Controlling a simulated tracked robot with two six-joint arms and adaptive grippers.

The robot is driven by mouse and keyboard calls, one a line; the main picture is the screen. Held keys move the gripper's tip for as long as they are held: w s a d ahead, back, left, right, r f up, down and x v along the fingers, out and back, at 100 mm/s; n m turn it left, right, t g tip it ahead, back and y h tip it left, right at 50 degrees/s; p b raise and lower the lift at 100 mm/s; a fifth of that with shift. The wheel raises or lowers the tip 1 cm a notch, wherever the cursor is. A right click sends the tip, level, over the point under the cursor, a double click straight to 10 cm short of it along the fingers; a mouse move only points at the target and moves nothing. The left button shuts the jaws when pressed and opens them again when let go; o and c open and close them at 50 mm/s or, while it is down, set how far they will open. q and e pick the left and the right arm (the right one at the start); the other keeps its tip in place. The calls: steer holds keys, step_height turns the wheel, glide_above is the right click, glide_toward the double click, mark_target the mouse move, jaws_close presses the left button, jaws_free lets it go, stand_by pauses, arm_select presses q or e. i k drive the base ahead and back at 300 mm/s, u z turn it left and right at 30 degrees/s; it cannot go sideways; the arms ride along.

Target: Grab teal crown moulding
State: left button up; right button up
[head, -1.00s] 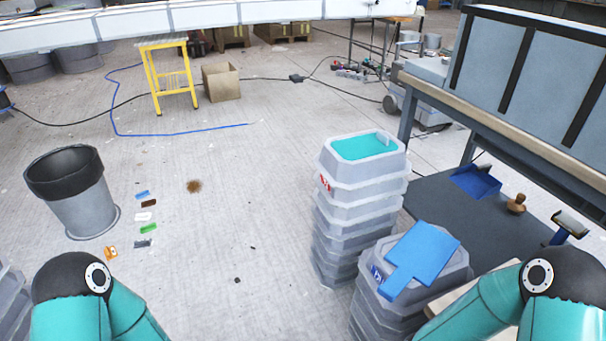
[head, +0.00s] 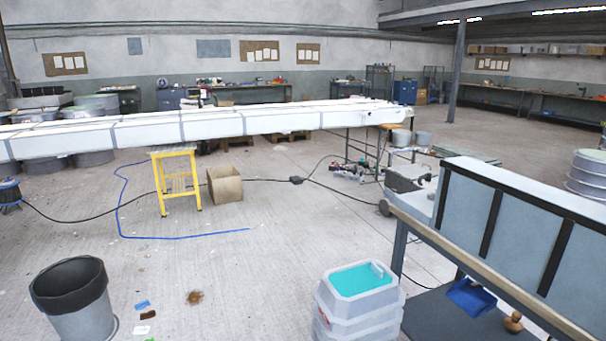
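I cannot make out a teal crown moulding for certain. The only teal thing in the place is a flat teal surface (head: 360,279) inside the top of a stack of pale grey tubs (head: 358,306) at the lower middle right. A small pale upright piece stands at its right edge. A long white moulded piece (head: 215,122) runs across the view at mid-height, with a yellow stand (head: 176,183) in front of it. Neither of my grippers is in the head view.
A grey bin with a black liner (head: 75,295) stands at lower left. A cardboard box (head: 225,185), a blue hose (head: 180,237) and black cables lie on the floor. A workbench with a panelled grey mould (head: 510,225) fills the right.

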mark_target(351, 294)
steer(key=u, duration=0.9)
steer(key=i, duration=3.05)
steer(key=z, duration=2.6)
